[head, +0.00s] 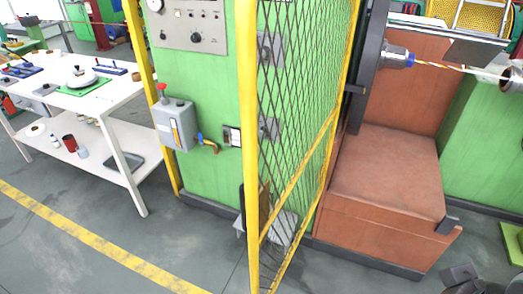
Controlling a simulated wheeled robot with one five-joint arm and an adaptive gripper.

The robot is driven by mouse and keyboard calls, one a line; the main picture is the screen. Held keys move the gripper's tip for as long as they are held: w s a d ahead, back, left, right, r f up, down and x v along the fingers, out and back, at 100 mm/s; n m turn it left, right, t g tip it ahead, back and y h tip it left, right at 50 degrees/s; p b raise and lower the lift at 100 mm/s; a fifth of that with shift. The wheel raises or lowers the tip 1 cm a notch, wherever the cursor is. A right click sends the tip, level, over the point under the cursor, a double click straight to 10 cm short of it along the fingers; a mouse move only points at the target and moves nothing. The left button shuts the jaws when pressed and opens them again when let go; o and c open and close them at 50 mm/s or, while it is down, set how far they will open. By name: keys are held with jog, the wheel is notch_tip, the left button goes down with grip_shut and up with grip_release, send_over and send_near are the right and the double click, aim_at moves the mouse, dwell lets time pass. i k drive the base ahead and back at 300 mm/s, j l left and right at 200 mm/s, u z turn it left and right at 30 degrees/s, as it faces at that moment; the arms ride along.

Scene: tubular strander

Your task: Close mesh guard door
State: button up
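The mesh guard door (254,190) has a yellow frame with dark diamond mesh. It stands swung out towards me, at an angle to the green machine cabinet, with its near upright in the middle of the head view. Its far edge is by a dark post (367,75). The opening to the right of it is uncovered, showing the brown machine base. Dark grey parts at the bottom right corner look like my gripper (464,279), cut off by the picture edge. They are apart from the door. Whether the fingers are open or shut is not clear.
A green cabinet (215,110) with a control panel (187,22) and a grey lever box (175,124) stands behind the door. A white workbench (110,92) is at left. A yellow floor line (95,240) crosses open grey floor. The brown base (388,178) juts out at right.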

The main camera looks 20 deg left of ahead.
aim_at(257, 220)
jog(key=j, duration=0.85)
jog(key=k+j, duration=0.15)
jog(key=j, duration=0.7)
jog(key=j+z, duration=0.3)
jog(key=j, duration=0.7)
jog(key=k+j+z, duration=0.1)
jog(key=j+z, duration=0.2)
jog(key=j, duration=0.65)
jog(key=i+j+z, duration=0.15)
jog(key=j, duration=0.5)
jog(key=i+j+z, duration=0.2)
jog(key=j, duration=0.5)
jog(key=j+z, duration=0.15)
jog(key=j, duration=0.55)
